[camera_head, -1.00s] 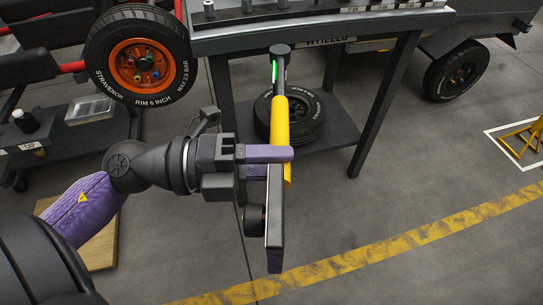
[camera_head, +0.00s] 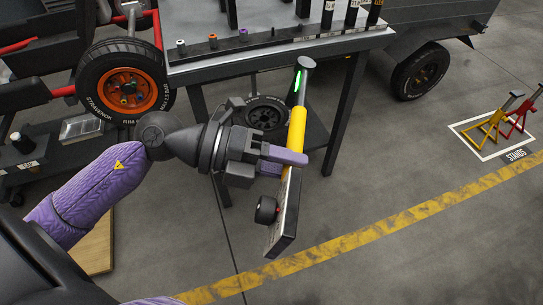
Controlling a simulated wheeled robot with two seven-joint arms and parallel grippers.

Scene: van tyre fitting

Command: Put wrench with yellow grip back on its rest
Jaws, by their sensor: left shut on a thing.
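The wrench with yellow grip (camera_head: 297,126) is held in my left gripper (camera_head: 283,160), whose purple-tipped jaws are shut on its yellow handle. The wrench stands close to upright, its top tilted to the right. A green light shows near its round dark top end, and a dark boxy head with a round knob is at the lower end. It is in front of the workbench (camera_head: 270,48), apart from the floor. My right gripper is not in view. I cannot make out which part of the bench is the wrench's rest.
A rail with several small coloured sockets and dark cylinders runs along the bench's front edge. A wheel with an orange rim (camera_head: 124,82) is at the left. A spare tyre (camera_head: 264,116) lies on the bench's lower shelf. Yellow and red stands (camera_head: 490,128) are at the right. The floor front right is clear.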

